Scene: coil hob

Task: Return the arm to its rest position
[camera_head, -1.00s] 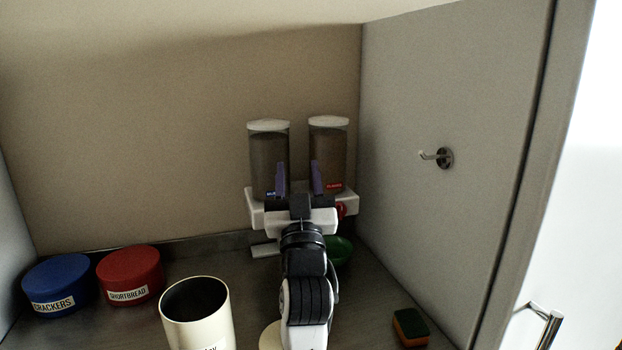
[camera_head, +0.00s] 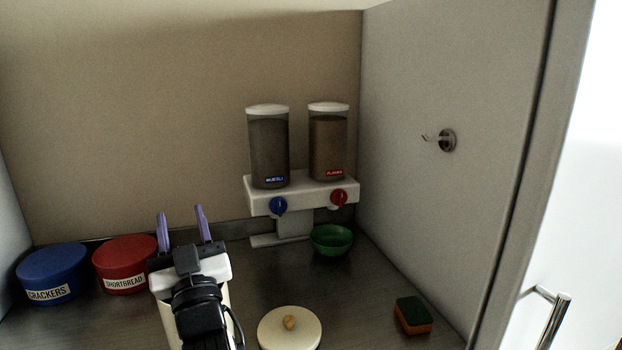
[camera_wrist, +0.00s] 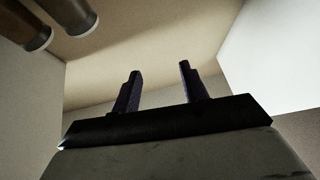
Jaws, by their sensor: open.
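My gripper (camera_head: 183,230) is at the lower left of the head view, its two purple fingers apart and pointing up, with nothing between them. In the wrist view my gripper (camera_wrist: 158,88) is also open and empty, with bare wall and the cabinet's upper surface beyond.
A cereal dispenser (camera_head: 262,195) stands at the back with a green bowl (camera_head: 332,240) under its red-knob side. A cream lid (camera_head: 290,330), a sponge (camera_head: 412,316) and a blue crackers tin (camera_head: 54,274) are on the counter. A hook (camera_head: 446,140) is on the right wall.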

